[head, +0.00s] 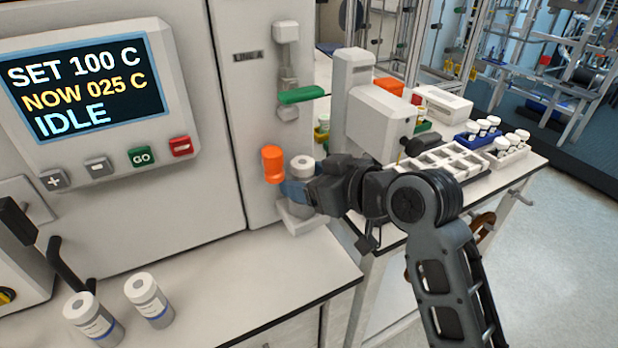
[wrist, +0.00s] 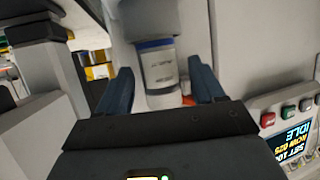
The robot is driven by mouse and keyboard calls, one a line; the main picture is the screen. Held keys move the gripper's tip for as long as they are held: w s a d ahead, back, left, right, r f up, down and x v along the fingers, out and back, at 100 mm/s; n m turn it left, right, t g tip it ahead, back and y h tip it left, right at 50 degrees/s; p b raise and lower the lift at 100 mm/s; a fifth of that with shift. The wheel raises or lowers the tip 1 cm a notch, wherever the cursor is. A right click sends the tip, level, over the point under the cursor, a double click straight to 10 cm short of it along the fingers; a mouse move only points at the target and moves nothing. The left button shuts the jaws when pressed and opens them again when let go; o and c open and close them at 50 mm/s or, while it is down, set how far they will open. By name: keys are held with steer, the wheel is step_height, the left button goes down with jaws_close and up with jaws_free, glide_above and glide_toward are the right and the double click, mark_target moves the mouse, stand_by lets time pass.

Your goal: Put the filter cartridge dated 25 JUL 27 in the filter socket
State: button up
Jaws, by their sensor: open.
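A white filter cartridge (head: 301,164) with a blue band stands upright in a pale holder (head: 300,219) on the machine's right-hand panel. In the wrist view, which is upside down, the cartridge (wrist: 159,70) shows between my two fingers, its blue-band end at the grey cup (wrist: 147,20). My gripper (head: 291,190) is open around it; contact cannot be told. Its label print is too small to read. Two more white cartridges, the left one (head: 93,320) and the right one (head: 149,300), stand on the bench at front left; their dates are not readable.
An orange cylinder (head: 272,164) is close beside the held-in cartridge, on its left. A green lever (head: 301,95) sticks out above. The control screen (head: 85,88) reads IDLE. A side table at right carries a white tray (head: 438,163) and racks of vials. The front bench middle is clear.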

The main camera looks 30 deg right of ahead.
steer(key=v, duration=1.2)
steer(key=shift+r, duration=0.1)
steer(key=s+a+f+m+h, duration=0.1)
steer(key=s+f+m+h, duration=0.3)
steer(key=s+f, duration=0.8)
steer(key=s+a+r+t, duration=0.1)
steer(key=s+a+t, duration=0.1)
steer(key=s, duration=1.6)
steer(key=shift+r+n, duration=0.3)
